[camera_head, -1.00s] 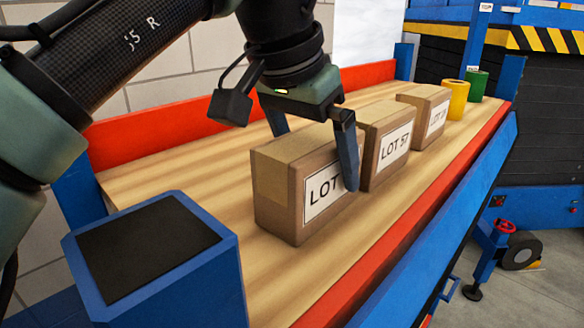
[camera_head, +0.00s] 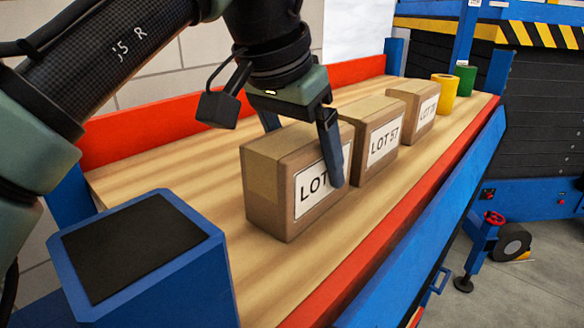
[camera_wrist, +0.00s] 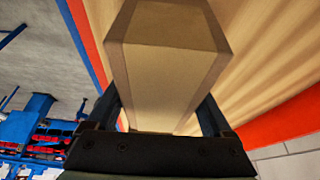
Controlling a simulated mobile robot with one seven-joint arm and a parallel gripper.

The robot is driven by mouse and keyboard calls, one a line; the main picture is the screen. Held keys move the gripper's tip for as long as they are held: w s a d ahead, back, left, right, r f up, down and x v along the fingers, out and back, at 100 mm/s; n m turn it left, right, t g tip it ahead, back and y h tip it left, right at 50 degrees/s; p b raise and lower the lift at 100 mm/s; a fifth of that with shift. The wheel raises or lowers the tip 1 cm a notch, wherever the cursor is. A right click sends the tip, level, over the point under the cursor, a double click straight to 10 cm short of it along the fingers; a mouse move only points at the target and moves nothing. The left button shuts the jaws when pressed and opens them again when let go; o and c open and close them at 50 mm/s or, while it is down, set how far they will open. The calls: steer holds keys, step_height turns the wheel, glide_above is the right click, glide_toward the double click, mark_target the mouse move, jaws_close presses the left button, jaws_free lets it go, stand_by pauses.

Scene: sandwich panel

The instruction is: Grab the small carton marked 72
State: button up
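Three brown cartons stand in a row on the wooden bench top. The nearest carton (camera_head: 265,185) has a white label reading "LOT"; its number is hidden behind a finger. The middle carton (camera_head: 362,115) is marked LOT 57. The far carton (camera_head: 398,91) has a label too small and angled to read surely. My gripper (camera_head: 304,155) is lowered over the nearest carton, with one finger before the label and the other behind the box. The wrist view shows the nearest carton (camera_wrist: 165,85) between my spread fingers, with a gap visible beside the right finger.
A blue box with a black top (camera_head: 145,250) stands at the front left. Yellow (camera_head: 444,85) and green (camera_head: 465,79) cylinders stand at the far end of the bench. A red board (camera_head: 150,135) runs along the back. Bare wood lies left of the cartons.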

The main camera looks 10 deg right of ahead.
steer(key=c, duration=0.9)
steer(key=shift+o, duration=0.2)
steer(key=shift+r, duration=0.15)
